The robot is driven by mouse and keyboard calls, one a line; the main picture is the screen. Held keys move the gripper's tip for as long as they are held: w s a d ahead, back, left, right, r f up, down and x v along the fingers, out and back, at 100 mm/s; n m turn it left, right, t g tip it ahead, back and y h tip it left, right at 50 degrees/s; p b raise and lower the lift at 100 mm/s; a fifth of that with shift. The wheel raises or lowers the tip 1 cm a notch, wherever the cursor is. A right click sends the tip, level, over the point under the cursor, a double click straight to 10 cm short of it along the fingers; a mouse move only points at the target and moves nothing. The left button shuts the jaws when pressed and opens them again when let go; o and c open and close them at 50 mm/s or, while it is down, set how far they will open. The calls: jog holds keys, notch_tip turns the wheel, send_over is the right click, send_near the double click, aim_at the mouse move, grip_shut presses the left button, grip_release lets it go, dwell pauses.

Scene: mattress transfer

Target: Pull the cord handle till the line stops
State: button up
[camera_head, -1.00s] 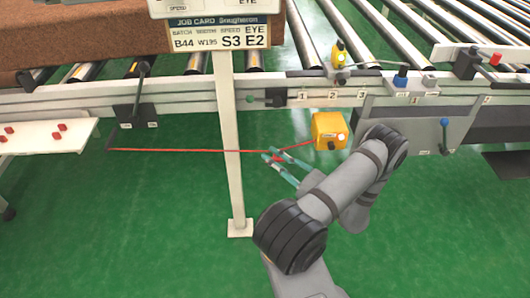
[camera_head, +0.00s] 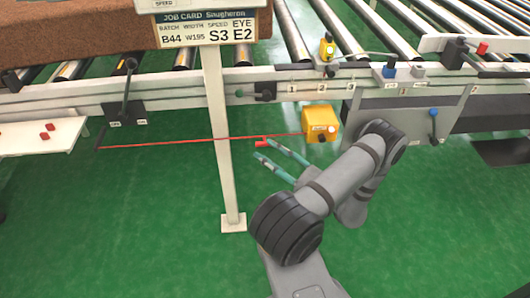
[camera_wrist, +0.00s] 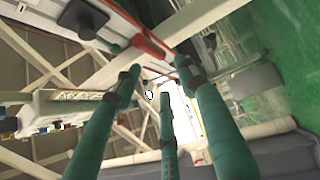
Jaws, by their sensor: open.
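The red cord (camera_head: 170,141) runs in a nearly straight line from the left end of the conveyor frame, past the white post, to the yellow box (camera_head: 320,120). A short red handle (camera_head: 262,144) hangs at the cord beside the tips of my gripper (camera_head: 261,149). My gripper has teal fingers and is open, with its tips just below the cord. In the wrist view the red handle (camera_wrist: 148,45) lies beyond and between the fingertips (camera_wrist: 160,68). I cannot tell whether a finger touches it.
The white post (camera_head: 222,150) with the job card (camera_head: 205,28) stands left of my gripper. The roller conveyor rail (camera_head: 180,98) lies behind, with a grey panel and blue-knobbed lever (camera_head: 434,115) on the right. A white table (camera_head: 40,136) stands at left. Green floor in front is clear.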

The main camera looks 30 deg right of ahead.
jog(key=v, duration=1)
jog(key=shift+s, duration=0.2)
jog(key=shift+w, duration=0.1)
